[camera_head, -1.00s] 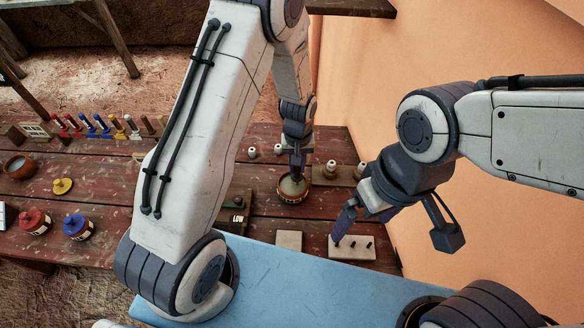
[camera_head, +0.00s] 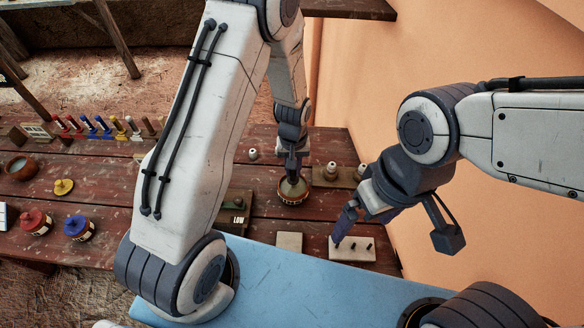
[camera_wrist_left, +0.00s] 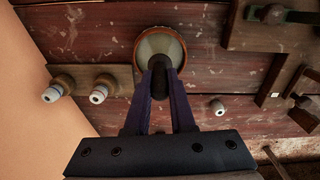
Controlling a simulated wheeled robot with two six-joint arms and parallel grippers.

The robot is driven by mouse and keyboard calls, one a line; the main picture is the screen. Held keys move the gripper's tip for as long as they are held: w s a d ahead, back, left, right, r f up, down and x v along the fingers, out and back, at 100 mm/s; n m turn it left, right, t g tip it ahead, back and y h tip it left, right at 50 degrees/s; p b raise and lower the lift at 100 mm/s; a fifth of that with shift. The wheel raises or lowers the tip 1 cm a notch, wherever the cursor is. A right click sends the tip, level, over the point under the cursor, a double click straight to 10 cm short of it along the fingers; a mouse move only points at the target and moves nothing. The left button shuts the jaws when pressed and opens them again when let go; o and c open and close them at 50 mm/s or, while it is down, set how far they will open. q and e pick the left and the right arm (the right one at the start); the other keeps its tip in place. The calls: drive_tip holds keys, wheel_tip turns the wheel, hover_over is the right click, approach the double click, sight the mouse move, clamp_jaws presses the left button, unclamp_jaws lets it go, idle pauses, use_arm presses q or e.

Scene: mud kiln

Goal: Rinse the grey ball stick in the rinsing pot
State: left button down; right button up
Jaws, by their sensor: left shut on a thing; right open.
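The rinsing pot (camera_head: 294,199), a round brown pot with a pale inside and a label band, stands on the wooden table. It also shows in the left wrist view (camera_wrist_left: 177,40). My left gripper (camera_head: 292,176) points down over the pot's mouth. In the left wrist view its fingers (camera_wrist_left: 160,75) are shut on a thin dark stick, seen nearly end-on over the pot's opening. I take this for the grey ball stick (camera_wrist_left: 159,62); its ball end is hidden, and I cannot tell how deep it reaches. My right gripper (camera_head: 396,230) is open and empty, its fingers wide apart.
A pale block with dark pegs or holes (camera_head: 352,254) lies below the right gripper, beside a plain pale tile (camera_head: 289,241). A wooden holder with white-topped items (camera_head: 325,178) stands right of the pot. Red (camera_head: 36,223) and blue (camera_head: 78,228) pots stand at left.

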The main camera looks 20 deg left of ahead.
idle(0.4)
use_arm(q)
drive_tip(key=shift+r+p, duration=2.85)
drive_tip(key=shift+r, duration=0.7)
